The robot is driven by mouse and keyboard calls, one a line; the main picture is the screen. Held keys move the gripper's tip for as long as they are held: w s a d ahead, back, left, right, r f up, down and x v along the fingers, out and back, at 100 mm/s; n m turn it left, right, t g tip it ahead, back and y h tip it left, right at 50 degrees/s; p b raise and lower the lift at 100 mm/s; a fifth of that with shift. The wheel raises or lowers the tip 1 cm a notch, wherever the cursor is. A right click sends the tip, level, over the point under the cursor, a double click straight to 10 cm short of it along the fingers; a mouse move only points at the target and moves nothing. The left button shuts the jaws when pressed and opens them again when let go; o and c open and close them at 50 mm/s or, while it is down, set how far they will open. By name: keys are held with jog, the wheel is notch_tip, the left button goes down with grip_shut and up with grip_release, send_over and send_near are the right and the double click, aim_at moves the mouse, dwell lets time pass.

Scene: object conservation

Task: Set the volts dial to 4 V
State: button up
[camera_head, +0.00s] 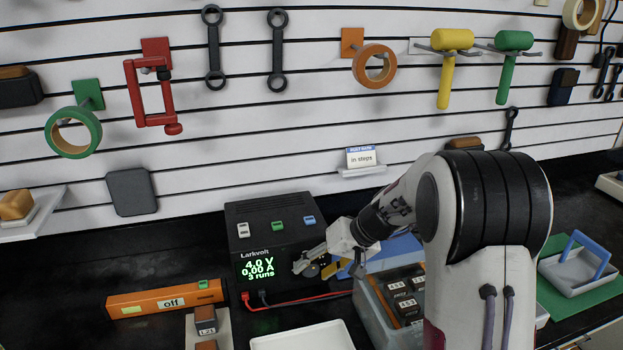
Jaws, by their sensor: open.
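The black Larkvolt power supply (275,240) stands on the dark bench against the slatted wall. Its green display (260,269) reads 4.0 V, 0.00 A and 3 runs. My gripper (308,266) is at the right side of the supply's front face, with its fingers open. The volts dial is not clearly visible; the gripper covers the part of the front to the right of the display. I cannot tell whether the fingers touch a dial.
Red and black leads (300,301) run from the supply's front. An orange bar marked "off" (165,298) lies to the left. A white tray (302,338) lies in front, and a bin of labelled black blocks (370,312) stands right. Tools hang on the wall above.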

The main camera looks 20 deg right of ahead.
jog(key=shift+a+r+h, duration=0.1)
jog(key=shift+h, duration=0.5)
jog(key=shift+a+n+h, duration=0.15)
jog(key=shift+n+h, duration=0.1)
jog(key=shift+h, duration=0.6)
jog(key=shift+a+n+h, duration=0.15)
jog(key=shift+n+h, duration=0.1)
jog(key=shift+h, duration=0.6)
jog(key=a+v, duration=0.1)
jog(key=v, duration=0.7)
jog(key=w+r+m+t, duration=0.1)
jog(key=w+r+m, duration=0.1)
jog(key=w, duration=0.2)
jog(key=w+d+r+m+t, duration=0.1)
jog(key=w+r+m, duration=0.2)
jog(key=w+d+r+m+t, duration=0.1)
jog(key=w+r+m+t, duration=0.1)
jog(key=w+r, duration=0.1)
jog(key=shift+w+d+r, duration=0.15)
jog(key=shift+w+r, duration=0.1)
jog(key=shift+w, duration=0.55)
jog(key=shift+w+m, duration=0.15)
jog(key=shift+m, duration=0.25)
jog(key=shift+f, duration=0.45)
jog(key=shift+r, duration=2.5)
jog(key=shift+c, duration=0.3)
